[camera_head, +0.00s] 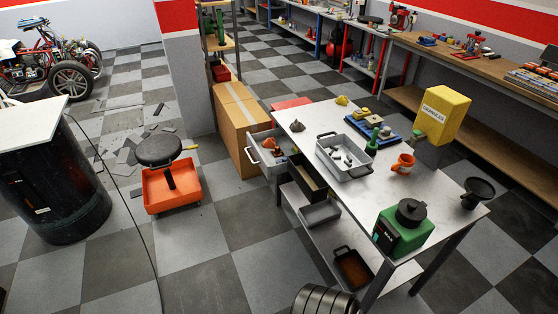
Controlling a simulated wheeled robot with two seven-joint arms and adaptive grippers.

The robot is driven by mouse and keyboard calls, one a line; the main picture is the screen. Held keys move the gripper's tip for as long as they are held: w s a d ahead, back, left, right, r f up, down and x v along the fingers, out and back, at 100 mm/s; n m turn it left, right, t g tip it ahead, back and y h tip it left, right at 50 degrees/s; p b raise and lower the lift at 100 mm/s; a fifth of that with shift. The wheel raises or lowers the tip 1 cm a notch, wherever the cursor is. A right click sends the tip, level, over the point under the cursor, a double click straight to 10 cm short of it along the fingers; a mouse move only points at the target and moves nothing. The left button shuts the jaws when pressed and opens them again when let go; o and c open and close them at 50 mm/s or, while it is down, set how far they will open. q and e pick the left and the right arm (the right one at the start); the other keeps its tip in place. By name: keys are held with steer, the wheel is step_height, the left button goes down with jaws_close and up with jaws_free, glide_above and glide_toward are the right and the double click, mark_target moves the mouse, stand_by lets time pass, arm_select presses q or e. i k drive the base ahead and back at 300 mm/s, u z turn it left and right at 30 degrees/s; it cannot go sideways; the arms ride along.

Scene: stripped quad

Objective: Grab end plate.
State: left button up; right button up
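I cannot make out with certainty which object is the end plate. A white-topped table (440,207) stands right of centre with several objects on it. A grey tray (325,157) on it holds small pale and dark parts, too small to identify. Behind the tray is a blue holder (385,137) with yellow and dark pieces. A green device (400,238) with a black round top stands at the table's near end. Neither of my grippers is in view.
A dark drum (55,190) stands far left.

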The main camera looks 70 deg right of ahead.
mark_target(284, 159)
steer(key=z, duration=0.4)
steer(key=i, duration=0.8)
steer(key=z, duration=0.75)
